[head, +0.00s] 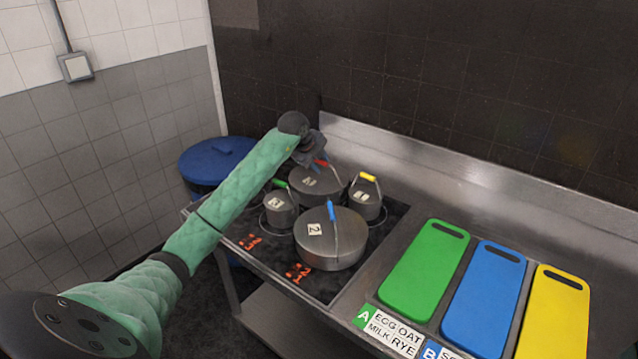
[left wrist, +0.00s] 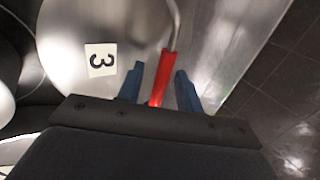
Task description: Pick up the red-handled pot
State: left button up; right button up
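The red-handled pot (head: 312,186) is a steel pot with a label at the back of the cooktop. Its red handle (head: 321,163) shows just beside my left gripper (head: 308,158). In the left wrist view, the pot (left wrist: 85,45) carries a label reading 3, and the red handle (left wrist: 163,77) lies between the two blue fingers of my left gripper (left wrist: 160,90). The fingers are apart, with a visible gap between the handle and the right finger. Contact with the left finger is hard to tell. My right gripper is not in view.
A blue-handled pot (head: 345,243) stands in front, a green-handled pot (head: 281,212) at left and a yellow-handled pot (head: 367,205) at right, all close by. The metal back wall (head: 440,165) rises behind. Green (head: 424,275), blue (head: 484,305) and yellow (head: 555,325) boards lie right.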

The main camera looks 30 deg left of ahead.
pick_arm(q)
grip_shut()
dwell(1.4)
